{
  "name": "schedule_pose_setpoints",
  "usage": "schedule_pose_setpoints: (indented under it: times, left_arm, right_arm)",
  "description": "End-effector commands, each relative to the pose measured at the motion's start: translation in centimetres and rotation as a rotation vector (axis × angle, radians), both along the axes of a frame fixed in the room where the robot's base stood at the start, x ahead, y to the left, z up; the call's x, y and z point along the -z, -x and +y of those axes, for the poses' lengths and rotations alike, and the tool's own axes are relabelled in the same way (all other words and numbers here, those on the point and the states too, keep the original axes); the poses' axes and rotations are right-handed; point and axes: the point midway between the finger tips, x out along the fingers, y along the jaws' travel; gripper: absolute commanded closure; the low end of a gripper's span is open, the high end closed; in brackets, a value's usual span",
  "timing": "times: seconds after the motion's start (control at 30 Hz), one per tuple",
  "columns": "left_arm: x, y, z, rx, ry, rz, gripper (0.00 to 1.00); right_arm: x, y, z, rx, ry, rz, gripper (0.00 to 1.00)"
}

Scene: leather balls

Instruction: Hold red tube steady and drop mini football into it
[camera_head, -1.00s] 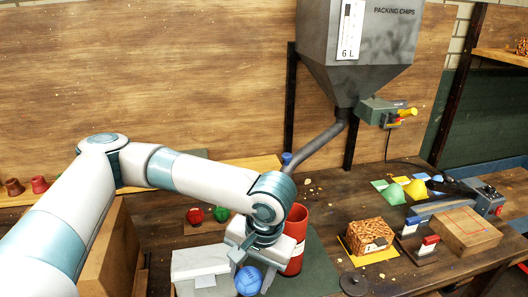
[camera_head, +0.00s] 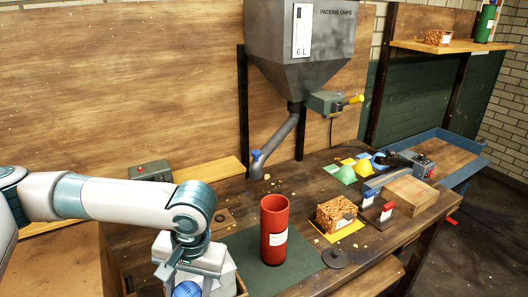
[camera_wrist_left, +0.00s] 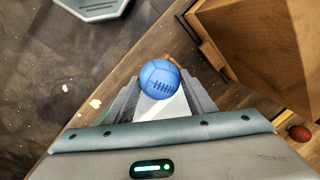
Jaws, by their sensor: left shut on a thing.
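The red tube (camera_head: 274,238) stands upright on a dark green mat, open at the top, with a white label on its side. My left gripper (camera_head: 184,279) is to the left of the tube and apart from it. It is shut on a blue mini football (camera_head: 186,290), which the bottom edge of the head view partly cuts off. In the left wrist view the football (camera_wrist_left: 160,78), with panel seams and lacing, sits between the finger ends. My right gripper is not in view.
A grey hopper (camera_head: 300,45) with a spout hangs behind the tube. A brown speckled block (camera_head: 336,213) on a yellow mat and a wooden block (camera_head: 410,195) lie to the right. A dark disc (camera_head: 335,258) lies by the front edge. A reddish ball (camera_wrist_left: 300,133) shows in the wrist view.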

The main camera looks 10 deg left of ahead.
Motion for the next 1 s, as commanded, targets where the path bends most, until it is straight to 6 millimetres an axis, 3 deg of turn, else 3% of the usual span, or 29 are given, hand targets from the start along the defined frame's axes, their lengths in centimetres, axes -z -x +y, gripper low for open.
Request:
schedule_pose_setpoints:
  times: [0.73,1.0]
  left_arm:
    - [-0.2,-0.2,-0.2,0.015,0.001,-0.001,0.75]
    - [-2.0,-2.4,-2.2,0.213,0.008,-0.002,0.75]
  right_arm:
    - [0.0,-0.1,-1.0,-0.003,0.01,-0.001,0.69]
    - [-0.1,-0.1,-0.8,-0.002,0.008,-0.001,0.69]
